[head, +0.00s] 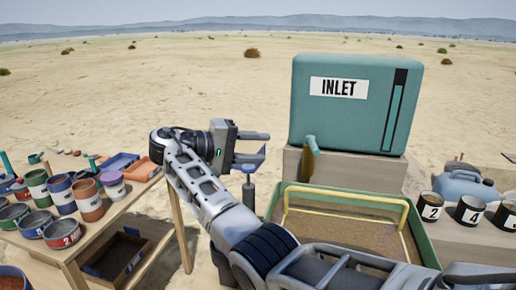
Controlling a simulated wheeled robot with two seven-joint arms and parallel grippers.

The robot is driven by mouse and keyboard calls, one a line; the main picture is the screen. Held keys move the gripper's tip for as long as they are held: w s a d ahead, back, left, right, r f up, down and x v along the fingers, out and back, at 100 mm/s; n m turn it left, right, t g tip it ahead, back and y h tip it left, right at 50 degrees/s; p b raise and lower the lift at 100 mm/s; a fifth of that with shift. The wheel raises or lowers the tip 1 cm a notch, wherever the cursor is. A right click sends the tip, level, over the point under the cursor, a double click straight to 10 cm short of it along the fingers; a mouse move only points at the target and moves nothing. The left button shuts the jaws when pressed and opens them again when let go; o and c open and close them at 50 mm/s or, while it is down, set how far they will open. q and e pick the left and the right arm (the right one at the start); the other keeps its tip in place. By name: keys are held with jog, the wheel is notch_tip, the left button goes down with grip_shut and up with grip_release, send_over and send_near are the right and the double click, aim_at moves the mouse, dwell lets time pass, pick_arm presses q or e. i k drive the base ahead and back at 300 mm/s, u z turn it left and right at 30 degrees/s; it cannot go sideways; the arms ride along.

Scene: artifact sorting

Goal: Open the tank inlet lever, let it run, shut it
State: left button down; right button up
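The teal tank (345,125) carries a white INLET label (338,88) and a dark vertical strip at its right. A small teal piece (311,142) sticks out low on its left front, with a brownish piece (307,163) hanging below it; I cannot tell for sure which is the lever. My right gripper (262,147) is left of these, apart from them, with its two fingers spread and pointing right. A small blue shape shows at the fingertips, and I cannot tell whether it touches them. My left gripper is out of view.
A green-rimmed tray (275,203) with a yellow frame (350,192) stands before the tank. A wooden table (150,190) at left holds several cans and trays. Numbered cans (430,206) and a blue jug (463,188) stand at right. My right arm crosses the foreground.

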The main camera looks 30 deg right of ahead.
aim_at(313, 146)
jog(key=k, duration=1.5)
